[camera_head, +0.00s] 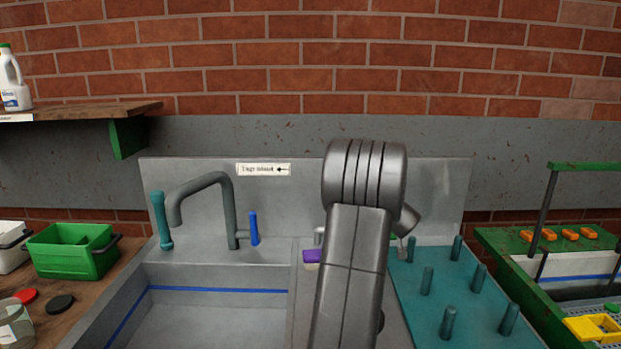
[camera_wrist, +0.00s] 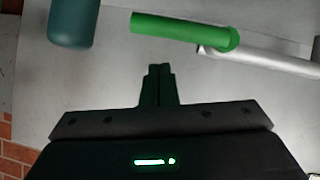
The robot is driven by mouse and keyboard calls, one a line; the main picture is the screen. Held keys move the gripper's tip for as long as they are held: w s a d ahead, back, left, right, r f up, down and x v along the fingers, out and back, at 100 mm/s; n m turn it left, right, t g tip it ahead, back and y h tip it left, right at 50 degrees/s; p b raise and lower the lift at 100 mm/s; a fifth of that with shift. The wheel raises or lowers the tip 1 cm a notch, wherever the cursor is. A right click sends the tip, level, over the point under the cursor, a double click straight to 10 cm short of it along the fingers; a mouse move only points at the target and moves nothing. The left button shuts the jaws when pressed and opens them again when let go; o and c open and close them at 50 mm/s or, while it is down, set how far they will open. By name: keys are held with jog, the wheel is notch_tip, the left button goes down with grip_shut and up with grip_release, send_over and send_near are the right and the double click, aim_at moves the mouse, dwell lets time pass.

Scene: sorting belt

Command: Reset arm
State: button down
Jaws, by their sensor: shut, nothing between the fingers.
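My gripper (camera_wrist: 160,70) shows in the wrist view with its two fingers together and nothing between them. It faces a plain grey surface, with no object touching the fingertips. In the head view my arm rises in front of the right side of the sink (camera_head: 220,305), and my gripper is hidden behind it. In the wrist view a green cylinder end (camera_wrist: 180,28) on a pale metal rod lies beyond the fingers. A dark teal cylinder (camera_wrist: 73,22) is at the upper left.
A grey tap (camera_head: 228,210) with a blue lever (camera_head: 254,228) stands behind the sink. A teal peg board (camera_head: 425,315) is right of my arm. A purple-topped item (camera_head: 311,256) sits close left of it. A green crate (camera_head: 70,255) is on the left counter, below a wooden shelf (camera_head: 95,110).

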jog(key=shift+d+f+b, duration=0.15)
jog(key=shift+f+b, duration=0.05)
jog(key=shift+b, duration=0.2)
jog(key=s+d+m+y+b, duration=0.1)
jog(key=b, duration=0.4)
jog(key=shift+s+b, duration=0.2)
jog(key=shift+b, duration=0.2)
jog(key=w+d+r+v, duration=0.1)
jog(key=r+v, duration=0.1)
jog(key=v, duration=0.9)
jog(key=w+f, duration=0.8)
jog(key=shift+w+f+b, duration=0.15)
jog(key=shift+f+b, duration=0.1)
jog(key=shift+b, duration=0.05)
jog(key=shift+w+a+r+p, duration=0.15)
jog(key=shift+a+r+p, duration=0.15)
jog(key=shift+r+p, duration=0.6)
jog(key=p, duration=0.3)
jog(key=shift+w+a+f+n+h+p, duration=0.15)
jog(key=shift+w+a+n+h+p, duration=0.15)
jog(key=shift+w+p, duration=0.1)
jog(key=p, duration=0.5)
jog(key=shift+w+a+n+h, duration=0.25)
jog(key=shift+a+n+h, duration=0.15)
